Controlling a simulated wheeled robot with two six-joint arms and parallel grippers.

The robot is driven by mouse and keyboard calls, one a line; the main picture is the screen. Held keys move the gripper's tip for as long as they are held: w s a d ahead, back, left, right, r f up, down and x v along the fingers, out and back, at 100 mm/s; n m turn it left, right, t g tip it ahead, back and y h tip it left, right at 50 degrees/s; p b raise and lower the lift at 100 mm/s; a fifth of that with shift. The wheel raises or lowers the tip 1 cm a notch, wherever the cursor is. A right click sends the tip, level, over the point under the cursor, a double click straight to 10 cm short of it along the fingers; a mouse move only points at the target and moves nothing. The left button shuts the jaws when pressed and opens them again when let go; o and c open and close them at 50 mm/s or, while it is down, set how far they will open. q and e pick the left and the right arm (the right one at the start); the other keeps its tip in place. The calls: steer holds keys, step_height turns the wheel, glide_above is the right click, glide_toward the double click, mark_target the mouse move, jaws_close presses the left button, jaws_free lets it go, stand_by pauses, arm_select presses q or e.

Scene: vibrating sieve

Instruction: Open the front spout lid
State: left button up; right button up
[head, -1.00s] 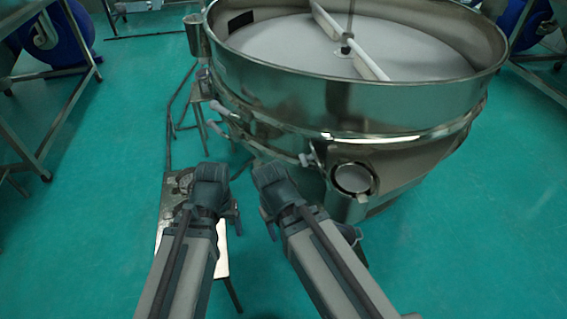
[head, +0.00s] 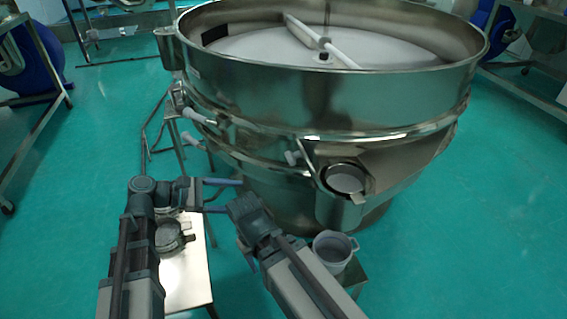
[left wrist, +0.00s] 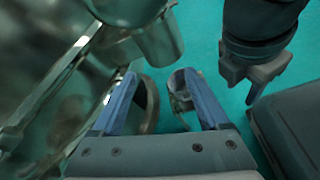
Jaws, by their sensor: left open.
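The front spout (head: 352,205) juts from the front of the big steel sieve in the head view. A round pale face (head: 345,181) with a metal rim shows on its top; I cannot tell lid from opening. My left gripper (head: 228,195) points right, left of the spout and apart from it. Its two blue fingers are spread and empty, also in the left wrist view (left wrist: 162,100). My right gripper (head: 243,205) is just beside it, left of and below the spout; its fingertips are not clear. A steel cylindrical part (left wrist: 152,40) shows ahead in the left wrist view.
The sieve (head: 320,105) fills the upper middle. A pot (head: 333,250) stands on a small stool below the spout. A low table (head: 190,275) with metal fittings (head: 172,235) is by my left arm. White handles (head: 193,115) stick out of the sieve's left side.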

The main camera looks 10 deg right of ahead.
arm_select(q)
step_height(320, 180, up, 8)
steer(key=w+f+n+h, duration=0.1)
steer(key=w+n+h, duration=0.1)
steer(key=n+h, duration=0.2)
steer(key=d, duration=1.4)
steer(key=shift+d+r, duration=0.2)
steer(key=shift+w, duration=0.1)
jaws_close()
stand_by(0.5)
